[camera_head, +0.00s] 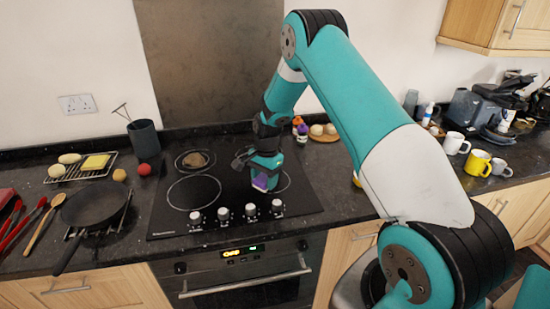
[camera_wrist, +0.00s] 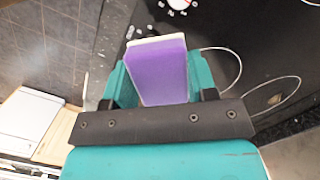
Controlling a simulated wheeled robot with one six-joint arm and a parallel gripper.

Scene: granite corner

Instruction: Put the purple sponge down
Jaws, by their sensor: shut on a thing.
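The purple sponge (camera_wrist: 160,75) is a block with a pale edge, held between the teal fingers of my gripper (camera_wrist: 158,88) in the wrist view. In the head view the sponge (camera_head: 261,182) shows as a small purple patch at the lower end of my gripper (camera_head: 264,175). My gripper is shut on it and points down over the right part of the black cooktop (camera_head: 225,222). I cannot tell whether the sponge touches the cooktop. The far side of the sponge is hidden.
A dark pan (camera_head: 94,207) rests at the left. A brown item (camera_head: 195,160) sits on the back left burner. Control knobs (camera_head: 223,213) line the cooktop's front. Mugs (camera_head: 478,162) stand at the right. Counter right of the cooktop is partly hidden by my arm.

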